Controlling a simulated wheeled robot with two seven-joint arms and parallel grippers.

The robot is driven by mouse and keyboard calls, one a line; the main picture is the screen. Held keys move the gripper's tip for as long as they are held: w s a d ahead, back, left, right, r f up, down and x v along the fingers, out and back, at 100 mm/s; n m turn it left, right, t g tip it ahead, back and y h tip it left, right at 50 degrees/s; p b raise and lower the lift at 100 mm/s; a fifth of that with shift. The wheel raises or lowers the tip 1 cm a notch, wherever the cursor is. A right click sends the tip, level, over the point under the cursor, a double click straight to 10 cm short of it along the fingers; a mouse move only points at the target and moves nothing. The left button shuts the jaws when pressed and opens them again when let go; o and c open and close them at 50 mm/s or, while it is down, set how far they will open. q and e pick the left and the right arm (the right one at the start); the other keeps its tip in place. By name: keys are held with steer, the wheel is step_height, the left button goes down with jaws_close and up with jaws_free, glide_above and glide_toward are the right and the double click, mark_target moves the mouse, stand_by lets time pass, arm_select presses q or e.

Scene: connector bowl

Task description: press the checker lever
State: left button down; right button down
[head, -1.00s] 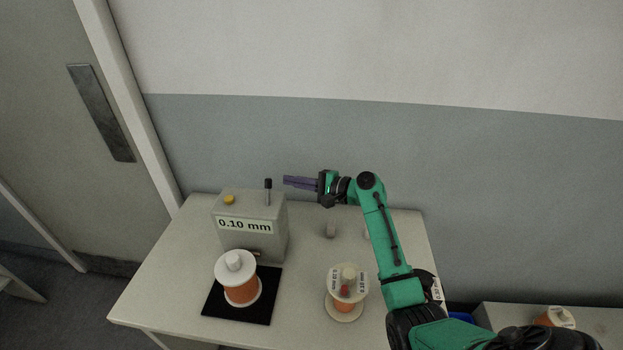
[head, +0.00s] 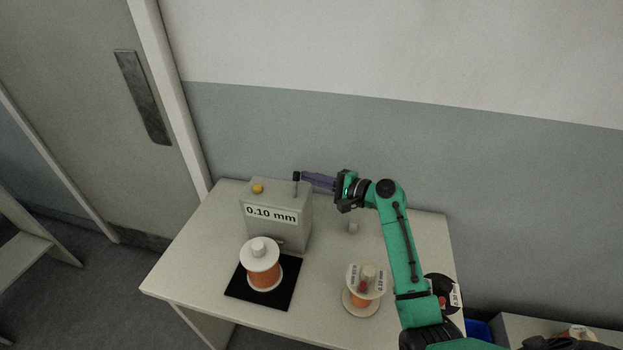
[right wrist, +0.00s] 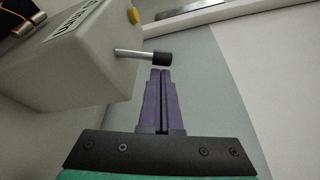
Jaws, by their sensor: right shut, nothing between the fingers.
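The checker (head: 277,222) is a grey box with a "0.10 mm" label, standing at the back of the table. Its lever (head: 296,186) is a thin metal rod with a black tip, upright on the right of the box's top. The lever also shows in the right wrist view (right wrist: 146,55). My right gripper (head: 305,177) is shut and empty, its purple fingers pointing left. In the right wrist view the fingertips (right wrist: 161,72) lie right by the lever's black tip; I cannot tell if they touch. My left gripper is not in view.
An orange spool (head: 263,272) with white flanges stands on a black mat (head: 240,290) before the checker. Another labelled spool (head: 362,303) stands to the right, near my right arm. A yellow button (head: 258,188) sits on the box's top. The wall is close behind.

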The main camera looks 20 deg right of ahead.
steer(key=shift+s+a+n+b, duration=0.1)
steer(key=shift+s+n+b, duration=0.1)
steer(key=shift+n+b, duration=0.35)
steer(key=s+d+n+t+y+b, duration=0.1)
steer(key=s+d+n+b, duration=0.4)
steer(key=s+b, duration=0.9)
steer(key=shift+d+f+n+t+y+b, duration=0.35)
steer(key=shift+d+b, duration=0.3)
steer(key=shift+d, duration=0.5)
steer(key=shift+r, duration=0.1)
